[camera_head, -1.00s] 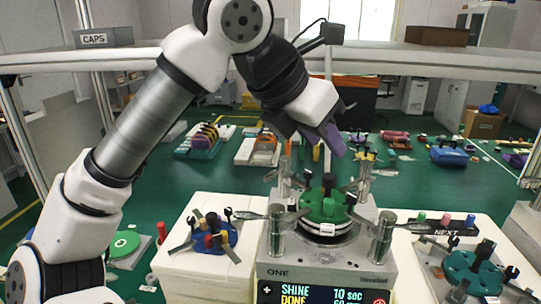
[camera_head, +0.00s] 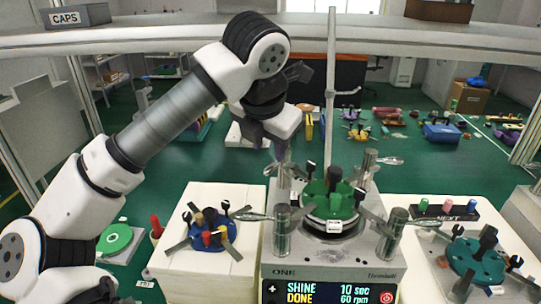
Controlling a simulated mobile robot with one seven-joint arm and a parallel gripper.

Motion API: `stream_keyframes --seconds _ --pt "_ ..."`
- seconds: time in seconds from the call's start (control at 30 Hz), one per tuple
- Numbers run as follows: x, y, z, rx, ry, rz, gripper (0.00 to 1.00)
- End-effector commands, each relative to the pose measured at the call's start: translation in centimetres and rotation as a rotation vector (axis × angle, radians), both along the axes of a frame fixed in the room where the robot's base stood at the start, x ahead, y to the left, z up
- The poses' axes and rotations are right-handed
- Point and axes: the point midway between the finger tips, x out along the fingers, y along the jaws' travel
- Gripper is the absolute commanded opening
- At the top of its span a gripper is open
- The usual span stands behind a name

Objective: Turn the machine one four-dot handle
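Machine one (camera_head: 300,268) is a grey box marked "ONE" on a white stand, with a lit display. A green round fixture (camera_head: 325,205) with black knobs sits on its top plate. Metal posts with lever handles stand around it: front left (camera_head: 282,235), front right (camera_head: 393,235) and back right (camera_head: 369,163). Dots on the handles are too small to make out. That post is partly hidden. Whether the fingers are open, or touch the post, I cannot tell.
A blue fixture (camera_head: 213,230) with coloured pegs stands on the white block at left. A teal fixture (camera_head: 473,262) and a "NEXT" rack (camera_head: 447,211) are at right. An upright pole (camera_head: 331,95) rises behind the machine. A rail (camera_head: 400,48) crosses above.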

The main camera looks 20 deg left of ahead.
Motion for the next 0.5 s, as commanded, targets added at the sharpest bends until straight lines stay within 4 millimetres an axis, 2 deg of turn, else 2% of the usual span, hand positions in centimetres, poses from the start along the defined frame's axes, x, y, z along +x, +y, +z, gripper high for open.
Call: stream_keyframes --seconds 0.2,0.33,0.5 --pt "1.6 0.1 -3.4 -0.003 0.001 -0.001 0.37" --pt "2.2 0.2 -4.7 -0.001 0.001 -0.002 0.37" --pt "2.5 0.2 -5.5 -0.002 0.0 -0.002 0.37"
